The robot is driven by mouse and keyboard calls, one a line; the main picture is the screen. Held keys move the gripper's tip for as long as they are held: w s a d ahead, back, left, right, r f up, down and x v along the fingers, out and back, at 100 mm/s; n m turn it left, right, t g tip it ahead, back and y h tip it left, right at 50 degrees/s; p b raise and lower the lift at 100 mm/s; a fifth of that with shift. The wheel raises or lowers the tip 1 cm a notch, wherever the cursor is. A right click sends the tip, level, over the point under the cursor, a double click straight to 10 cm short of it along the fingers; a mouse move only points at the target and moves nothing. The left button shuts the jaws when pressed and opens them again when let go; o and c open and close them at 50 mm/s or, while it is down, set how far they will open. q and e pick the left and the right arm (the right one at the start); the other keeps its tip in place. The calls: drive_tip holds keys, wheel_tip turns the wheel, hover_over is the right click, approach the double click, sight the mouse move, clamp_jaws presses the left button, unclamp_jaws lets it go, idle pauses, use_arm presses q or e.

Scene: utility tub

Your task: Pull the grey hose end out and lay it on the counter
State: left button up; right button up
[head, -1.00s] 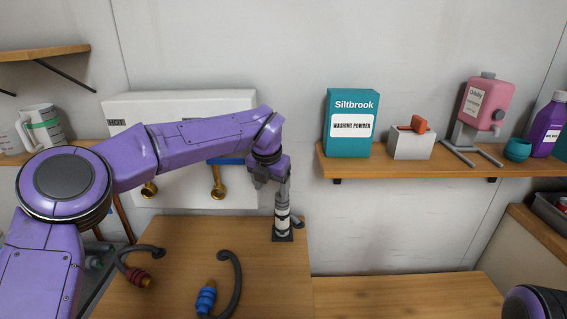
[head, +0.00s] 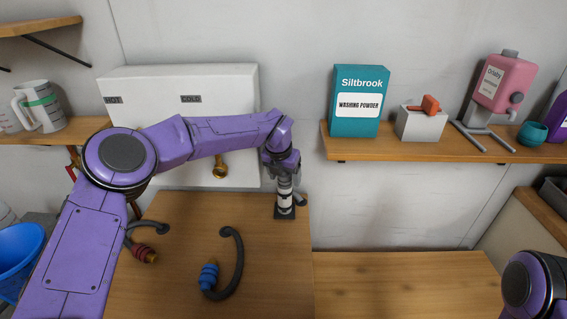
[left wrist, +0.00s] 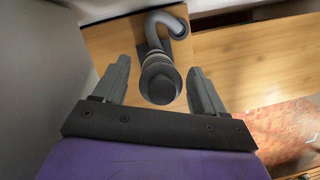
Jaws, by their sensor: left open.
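A dark upright pipe with a pale band (head: 285,198) stands on a small dark base at the back right of the wooden counter (head: 180,275). A grey hooked hose (head: 300,199) shows beside it, and it curves behind the pipe in the left wrist view (left wrist: 168,20). My left gripper (head: 284,168) is over the pipe, pointing down. In the left wrist view its open fingers (left wrist: 158,68) stand either side of the round dark top (left wrist: 160,84), with gaps on both sides. Whether that top is the hose end I cannot tell. My right gripper is not in view.
A short hose with a blue end (head: 209,276) and one with a red end (head: 145,253) lie on the counter. A white box labelled HOT and COLD (head: 225,90) is on the wall behind. A shelf with washing powder (head: 358,100) is at right.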

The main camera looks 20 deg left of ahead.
use_arm(q)
drive_tip(key=shift+f, duration=0.15)
drive_tip(key=c, duration=1.1)
drive_tip(key=shift+r+p, duration=2.4)
drive_tip(key=shift+r, duration=0.9)
